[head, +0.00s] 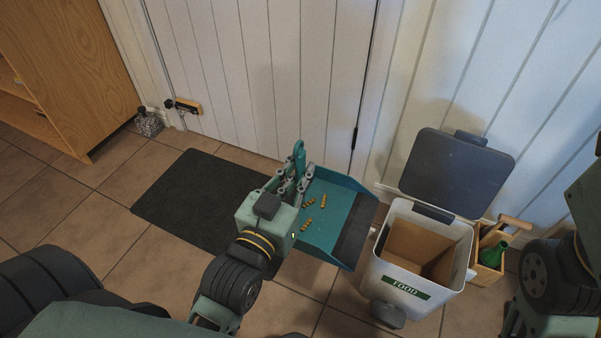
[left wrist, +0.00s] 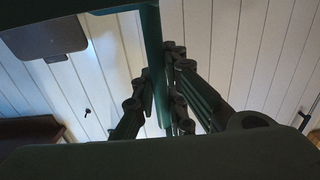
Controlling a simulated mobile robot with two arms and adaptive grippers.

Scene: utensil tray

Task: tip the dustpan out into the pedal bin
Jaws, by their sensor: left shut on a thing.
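The teal dustpan (head: 329,238) is held above the floor, its open dark-lipped edge pointing right towards the bin. Several small orange-brown bits (head: 308,224) lie in its pan. My left gripper (head: 303,178) is shut on its handle (head: 299,152). In the left wrist view the handle (left wrist: 153,60) passes between the dark fingers (left wrist: 160,100). The white pedal bin (head: 408,272), labelled FOOD, stands just right of the dustpan. Its dark lid (head: 455,172) is up, and its brown inside shows. My right arm shows at the right edge, but its gripper is out of view.
A wooden caddy (head: 488,272) with a green bottle (head: 493,255) stands right of the bin. A dark mat (head: 185,200) lies on the tiles behind my left arm. A wooden cabinet (head: 75,70) stands at the far left. A panelled door (head: 270,75) closes the back.

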